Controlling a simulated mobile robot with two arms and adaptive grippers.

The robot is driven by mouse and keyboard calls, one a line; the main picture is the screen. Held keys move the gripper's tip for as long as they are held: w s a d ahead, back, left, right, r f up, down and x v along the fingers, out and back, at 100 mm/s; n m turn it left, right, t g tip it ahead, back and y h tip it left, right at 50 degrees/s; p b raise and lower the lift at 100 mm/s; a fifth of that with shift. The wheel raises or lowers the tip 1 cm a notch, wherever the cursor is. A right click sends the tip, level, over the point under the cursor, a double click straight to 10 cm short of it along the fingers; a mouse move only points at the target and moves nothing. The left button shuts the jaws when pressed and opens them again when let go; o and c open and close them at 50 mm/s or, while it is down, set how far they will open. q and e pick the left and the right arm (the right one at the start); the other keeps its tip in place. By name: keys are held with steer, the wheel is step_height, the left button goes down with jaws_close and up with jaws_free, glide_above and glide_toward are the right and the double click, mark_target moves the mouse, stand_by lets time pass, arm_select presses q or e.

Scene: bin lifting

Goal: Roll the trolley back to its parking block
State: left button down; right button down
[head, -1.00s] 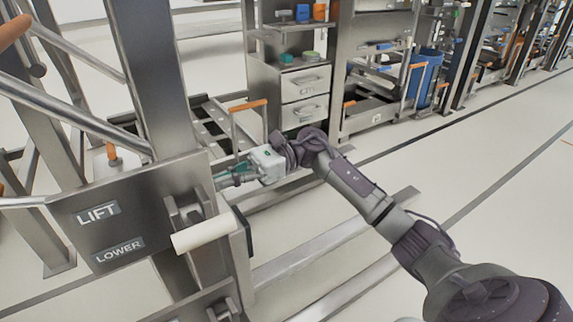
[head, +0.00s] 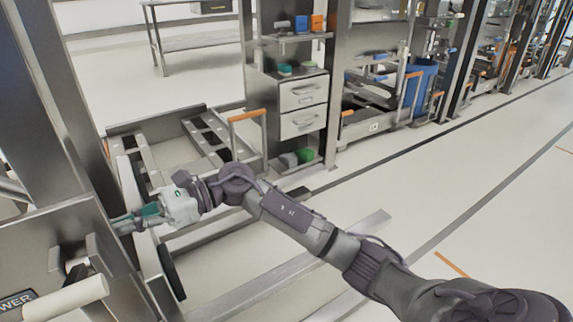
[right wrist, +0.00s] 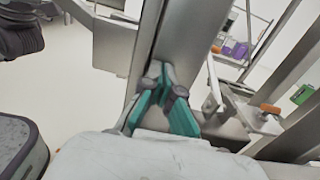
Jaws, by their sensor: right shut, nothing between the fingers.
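A low steel trolley frame (head: 137,157) with cross rails stands on the floor at left centre in the head view. An upright loop with an orange grip (head: 247,115) stands at its right side. I cannot tell a parking block for certain. My right gripper (head: 122,223) reaches left beside the steel lift column, in front of the low frame. Its teal fingers are shut and empty. In the right wrist view the fingertips (right wrist: 163,82) are together close to a steel post (right wrist: 150,45); I cannot tell whether they touch it. My left gripper is not in view.
The lift panel with a white roller-like handle (head: 65,299) stands at lower left. A drawer cabinet (head: 303,108) stands behind the frame. Flat steel rails (head: 290,265) lie on the floor. The floor at right is open, with dark lines.

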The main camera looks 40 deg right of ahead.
steer(key=w+a+b, duration=0.1)
steer(key=a, duration=2.1)
steer(key=shift+w, duration=0.15)
steer(key=shift+d, duration=0.15)
